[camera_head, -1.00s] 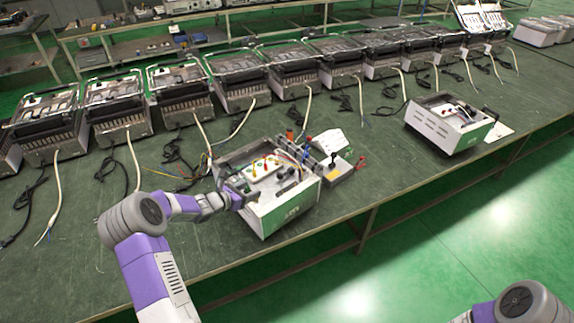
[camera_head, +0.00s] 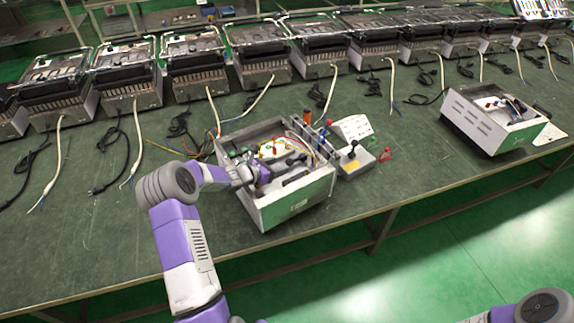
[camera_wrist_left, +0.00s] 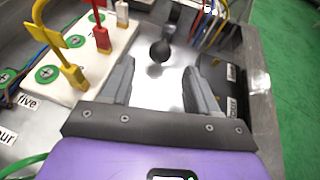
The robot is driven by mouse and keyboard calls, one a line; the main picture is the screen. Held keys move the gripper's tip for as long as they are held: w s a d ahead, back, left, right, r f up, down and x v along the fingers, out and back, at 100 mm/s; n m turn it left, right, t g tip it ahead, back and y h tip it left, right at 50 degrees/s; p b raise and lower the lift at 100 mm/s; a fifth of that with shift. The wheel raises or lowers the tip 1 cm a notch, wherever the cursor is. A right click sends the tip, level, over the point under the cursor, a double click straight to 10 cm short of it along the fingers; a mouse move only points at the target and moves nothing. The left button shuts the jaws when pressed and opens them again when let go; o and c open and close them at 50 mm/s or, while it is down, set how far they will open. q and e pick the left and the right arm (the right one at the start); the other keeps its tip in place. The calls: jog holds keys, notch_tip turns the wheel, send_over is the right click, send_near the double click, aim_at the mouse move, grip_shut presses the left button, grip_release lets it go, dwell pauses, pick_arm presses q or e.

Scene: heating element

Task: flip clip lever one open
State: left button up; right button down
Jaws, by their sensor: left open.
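The open metal box (camera_head: 295,204) stands on the green workbench, with a white board (camera_head: 275,151) and coloured clip levers inside. In the left wrist view, a yellow lever (camera_wrist_left: 62,62) and a red lever (camera_wrist_left: 102,36) stand upright on the white board (camera_wrist_left: 112,58) at left. Labels ending in "five" and "our" show; I cannot read a label for lever one. My left gripper (camera_head: 262,173) is over the box's left part. In the wrist view its fingers (camera_wrist_left: 160,78) are open and apart, with a black ball knob (camera_wrist_left: 161,51) ahead between them. My right gripper is out of view.
A small grey control box (camera_head: 356,162) with a black knob stands right of the metal box. Another open box (camera_head: 480,122) is farther right. A row of heater units (camera_head: 195,72) with loose cables lines the back. The bench front at left is clear.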

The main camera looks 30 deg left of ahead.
aim_at(287, 163)
pick_arm(q)
jog(key=x, duration=0.5)
jog(key=shift+w+d+f+b, duration=0.1)
jog(key=shift+w+f+b, duration=0.1)
jog(key=shift+b, duration=0.2)
grip_shut()
